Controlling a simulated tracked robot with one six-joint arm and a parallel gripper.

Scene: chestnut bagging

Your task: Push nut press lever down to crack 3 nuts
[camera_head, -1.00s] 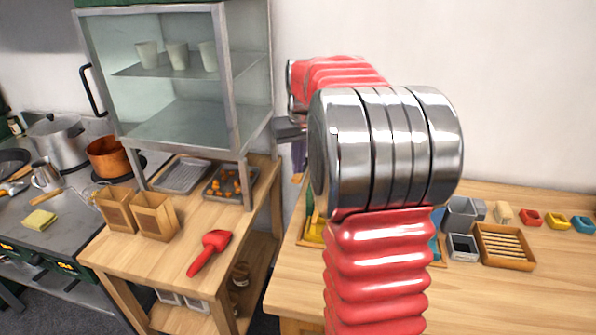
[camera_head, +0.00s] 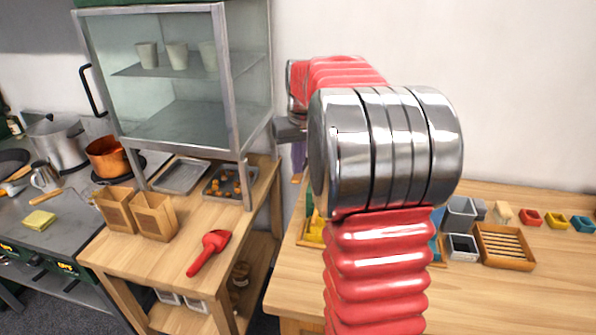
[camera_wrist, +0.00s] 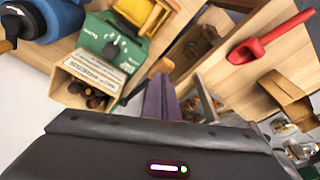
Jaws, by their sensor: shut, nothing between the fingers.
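My gripper shows in the wrist view with its purple fingers (camera_wrist: 162,98) together and empty. They also show in the head view (camera_head: 298,158), left of my red arm. In the wrist view, a green device with a dial (camera_wrist: 112,42) stands beyond the fingers to the left. A wooden box (camera_wrist: 98,73) with brown nuts (camera_wrist: 88,96) sits against it. A blue rounded object with a dark top (camera_wrist: 60,16) is cut off at the upper left. I cannot tell which part is the press lever. My arm hides much of this area in the head view.
A red scoop (camera_head: 209,252) lies on the left wooden table near two brown paper bags (camera_head: 154,215) and a tray of nuts (camera_head: 243,180). A glass cabinet (camera_head: 180,90) stands above. The right table holds a slatted wooden tray (camera_head: 504,247) and small bowls; its front is clear.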

